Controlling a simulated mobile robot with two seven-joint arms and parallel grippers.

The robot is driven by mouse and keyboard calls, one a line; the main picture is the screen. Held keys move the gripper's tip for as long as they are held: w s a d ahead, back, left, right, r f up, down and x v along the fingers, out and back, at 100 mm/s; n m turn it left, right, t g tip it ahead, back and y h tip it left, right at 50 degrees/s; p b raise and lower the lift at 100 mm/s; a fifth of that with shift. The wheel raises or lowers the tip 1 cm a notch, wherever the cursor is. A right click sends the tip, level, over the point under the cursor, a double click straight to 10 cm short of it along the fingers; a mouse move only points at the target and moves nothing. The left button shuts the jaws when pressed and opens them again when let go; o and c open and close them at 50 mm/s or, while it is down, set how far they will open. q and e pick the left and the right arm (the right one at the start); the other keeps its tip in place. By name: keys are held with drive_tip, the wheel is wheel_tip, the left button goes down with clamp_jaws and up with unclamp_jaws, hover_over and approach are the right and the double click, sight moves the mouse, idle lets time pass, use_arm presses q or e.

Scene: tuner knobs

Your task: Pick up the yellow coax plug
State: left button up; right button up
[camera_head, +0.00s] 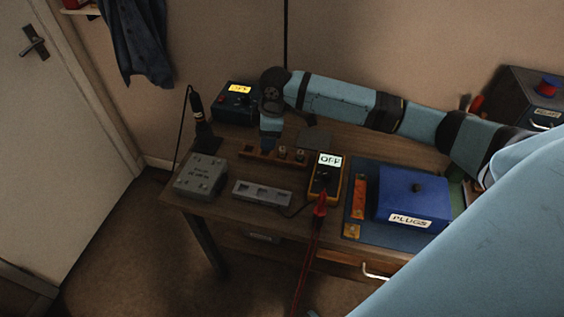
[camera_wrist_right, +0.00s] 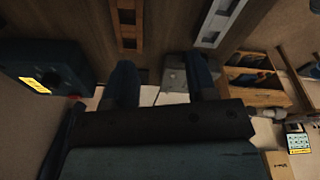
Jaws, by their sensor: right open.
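I cannot make out a yellow coax plug in either view. A blue box (camera_head: 405,198) labelled PLUGS, with a dark knob on top, stands on the right part of the bench. A low wooden rack (camera_head: 250,154) holds a few small upright pieces, too small to identify. My right gripper (camera_head: 268,146) points down at the rack's left part and hides some of it. In the wrist view my right gripper (camera_wrist_right: 163,88) has its two fingers apart, with nothing seen between them but the background. My left gripper is not in view.
The wooden bench (camera_head: 185,190) also carries a yellow meter (camera_head: 326,178) reading OFF, a grey box (camera_head: 201,176), a grey socket strip (camera_head: 262,193) and a dark blue device (camera_head: 234,104) with a lit yellow display. A red probe (camera_head: 319,205) lies by the meter.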

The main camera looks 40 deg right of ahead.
wheel_tip(320, 180, up, 4)
drive_tip(key=g+h+b, duration=0.1)
hover_over(283, 148)
drive_tip(key=f, duration=0.6)
drive_tip(key=f+b, duration=0.1)
drive_tip(key=f, duration=0.6)
drive_tip(key=shift+w+d+f, duration=0.1)
drive_tip(key=shift+w+f, duration=0.1)
drive_tip(key=shift+f, duration=0.05)
clamp_jaws()
